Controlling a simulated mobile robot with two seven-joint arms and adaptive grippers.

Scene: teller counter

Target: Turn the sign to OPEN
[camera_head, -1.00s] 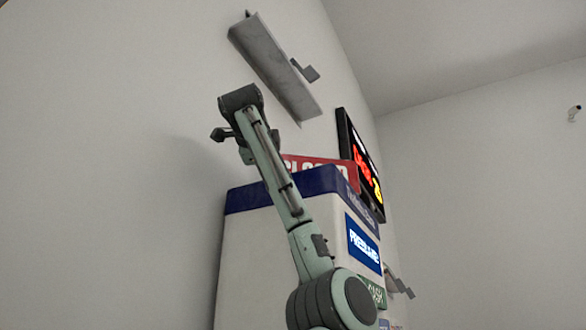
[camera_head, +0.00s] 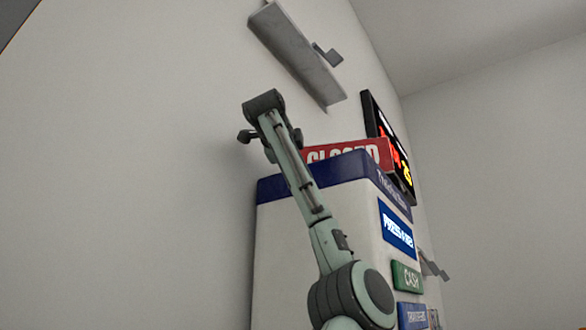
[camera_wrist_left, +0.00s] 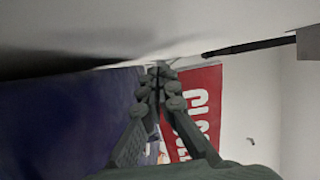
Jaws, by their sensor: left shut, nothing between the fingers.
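The red sign (camera_head: 376,152) with white letters reading CLOSED stands upright on top of the kiosk, partly hidden by one of my arms. In the left wrist view the sign (camera_wrist_left: 196,108) is just right of my fingers, its lettering cut off by a finger. My left gripper (camera_wrist_left: 160,78) is shut and empty. Its fingertips overlap the sign's left edge in the picture; I cannot tell whether they touch it. In the head view no gripper fingers show clearly. My right gripper is in neither view.
The white kiosk has a blue top band (camera_head: 345,170) and blue and green label plates (camera_head: 407,277) on its side. The blue band fills the left of the wrist view (camera_wrist_left: 65,120). A lit display (camera_head: 388,145) and a grey metal bracket (camera_head: 297,55) are on the wall.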

